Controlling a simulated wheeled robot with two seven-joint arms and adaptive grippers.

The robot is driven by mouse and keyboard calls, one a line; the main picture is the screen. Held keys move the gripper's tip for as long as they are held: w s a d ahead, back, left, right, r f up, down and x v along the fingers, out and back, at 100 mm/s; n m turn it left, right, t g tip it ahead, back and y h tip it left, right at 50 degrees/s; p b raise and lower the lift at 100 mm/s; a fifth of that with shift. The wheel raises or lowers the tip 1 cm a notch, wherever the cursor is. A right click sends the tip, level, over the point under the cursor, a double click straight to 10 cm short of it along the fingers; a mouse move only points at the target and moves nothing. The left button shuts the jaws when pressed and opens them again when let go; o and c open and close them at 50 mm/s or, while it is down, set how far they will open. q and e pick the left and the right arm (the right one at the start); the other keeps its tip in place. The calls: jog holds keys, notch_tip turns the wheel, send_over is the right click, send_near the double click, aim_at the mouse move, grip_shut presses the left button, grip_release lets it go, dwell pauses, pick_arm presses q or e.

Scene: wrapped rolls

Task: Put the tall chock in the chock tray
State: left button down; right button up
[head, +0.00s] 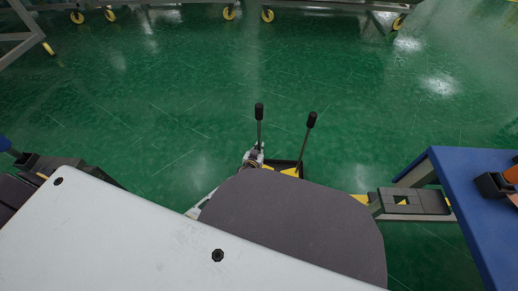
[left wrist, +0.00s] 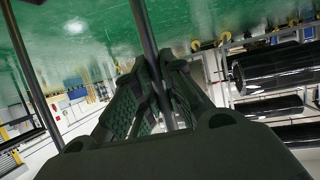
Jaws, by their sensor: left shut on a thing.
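Two thin dark rods with black hand grips stand side by side in the head view. The left rod (head: 259,125) appears to be the handle of the tall chock; the right rod (head: 307,135) leans slightly right. My left gripper (head: 253,158) is at the lower part of the left rod. In the left wrist view my left gripper (left wrist: 160,105) is shut around a rod (left wrist: 145,35), and another rod (left wrist: 33,75) passes at the left. A dark box edge with yellow parts (head: 290,169) shows below the rods, perhaps the chock tray. My own body hides the lower ends. My right gripper is not in view.
A blue table (head: 468,195) stands at the right, with a dark and orange object on it. A dark grey block (head: 430,203) with yellow parts is beside it. Wheeled frames (head: 330,8) line the back. Black wrapped rolls (left wrist: 275,70) show in the left wrist view. The green floor between is clear.

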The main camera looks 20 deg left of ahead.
pick_arm(q)
jog(key=shift+w+f+b, duration=0.15)
jog(key=shift+f+b, duration=0.65)
jog(key=shift+f, duration=0.4)
jog(key=c, duration=1.9)
grip_release()
jog(key=shift+f, duration=0.25)
jog(key=o, duration=0.4)
jog(key=shift+s+r, duration=0.15)
jog(key=shift+s, duration=0.1)
jog(key=p+v, duration=0.2)
jog(key=v, duration=0.9)
jog(key=shift+s+p, duration=0.35)
jog(key=shift+p, duration=0.05)
